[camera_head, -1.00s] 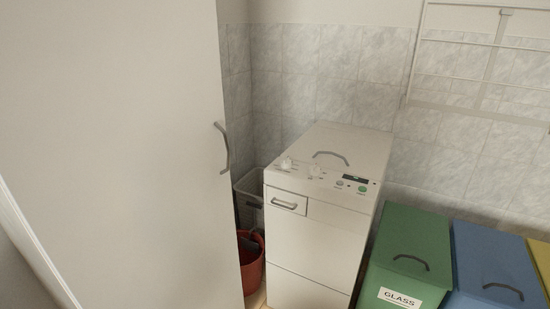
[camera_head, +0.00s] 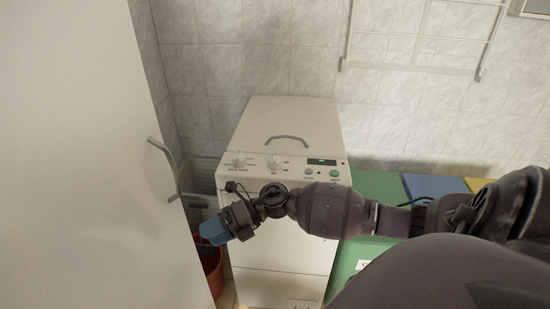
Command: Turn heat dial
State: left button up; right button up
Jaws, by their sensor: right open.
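The white washing machine (camera_head: 250,135) stands against the tiled wall. Its sloped panel carries a left dial (camera_head: 238,163) and a right dial (camera_head: 275,163); the lettering is too small to tell which is the heat dial. Two buttons, one grey and one green, and a dark display (camera_head: 321,162) sit to their right. My right gripper (camera_head: 211,232), with blue fingers, is below and left of the dials, in front of the machine's left front edge. It is open and appears empty, apart from both dials. My right forearm hides part of the machine's front. My left gripper is out of view.
A tall white door with a grey handle (camera_head: 166,168) stands close on the left. A red bucket (camera_head: 211,265) is between it and the machine. Green (camera_head: 378,187) and blue (camera_head: 432,187) bins stand on the right, partly behind my arm. A white rack (camera_head: 420,67) is on the wall.

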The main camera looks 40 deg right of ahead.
jog(key=w+d+r+n+g+h, duration=0.2)
jog(key=d+n+h, duration=0.1)
jog(key=d, duration=0.3)
jog(key=w+d+r+n+g+h, duration=0.2)
jog(key=w+d+n+h, duration=0.1)
jog(key=d+n+h, duration=0.15)
notch_tip(320, 180, up, 10)
jog(key=g+h, duration=0.1)
jog(key=h, duration=0.6)
send_over(275, 157)
notch_tip(275, 157, down, 10)
jog(key=shift+d+f, duration=0.1)
jog(key=c, duration=0.9)
